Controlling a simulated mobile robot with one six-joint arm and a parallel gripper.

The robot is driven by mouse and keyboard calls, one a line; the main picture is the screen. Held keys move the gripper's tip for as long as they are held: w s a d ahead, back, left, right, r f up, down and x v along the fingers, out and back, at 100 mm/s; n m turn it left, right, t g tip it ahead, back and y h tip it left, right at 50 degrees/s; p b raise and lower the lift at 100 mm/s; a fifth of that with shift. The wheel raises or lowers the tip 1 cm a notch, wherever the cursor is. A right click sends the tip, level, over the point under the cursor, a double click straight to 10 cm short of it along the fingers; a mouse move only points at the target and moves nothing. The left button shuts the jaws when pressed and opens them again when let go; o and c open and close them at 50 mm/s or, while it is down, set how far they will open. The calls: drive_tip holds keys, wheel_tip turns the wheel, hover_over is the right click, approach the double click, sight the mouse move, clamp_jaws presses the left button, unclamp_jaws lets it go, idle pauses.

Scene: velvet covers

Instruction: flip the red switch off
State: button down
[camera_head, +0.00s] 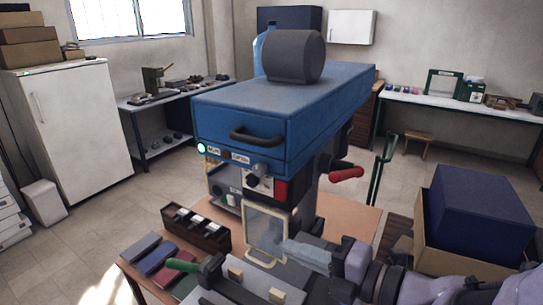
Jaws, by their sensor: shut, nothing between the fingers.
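A small red switch (281,189) shows on the front of the blue machine (240,115), low under its head and right of a grey knob (261,170). It is too small to tell which way it is set. My arm comes in from the lower right. My gripper (290,249) is a pale, narrow shape pointing left, below the switch and beside the clear framed guard (265,232). It appears shut and empty, apart from the switch in the picture. Its fingertips are hard to make out against the guard.
A red-handled lever (345,174) sticks out at the machine's right. The clear guard hangs below the switch. A blue box in a carton (455,258) stands at the right.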

sight(281, 191)
drive_tip(key=d+m, duration=0.1)
drive_tip(key=w+d+r+m+t, duration=0.1)
drive_tip(key=m, duration=0.1)
drive_tip(key=w+d+r+m+t+h, duration=0.1)
drive_tip(key=m, duration=0.1)
drive_tip(key=shift+w+d, duration=0.2)
drive_tip(key=shift+w, duration=0.05)
drive_tip(key=w+a+p, duration=0.1)
drive_tip(key=w, duration=0.2)
drive_tip(key=w+a+f+p, duration=0.1)
drive_tip(key=w+a+p, duration=0.1)
drive_tip(key=w, duration=0.2)
drive_tip(key=w+a+p, duration=0.1)
drive_tip(key=w+p, duration=0.1)
drive_tip(key=w, duration=0.1)
drive_tip(key=shift+w+a+f, duration=0.15)
drive_tip(key=shift+w+a, duration=0.15)
drive_tip(key=shift+a, duration=0.05)
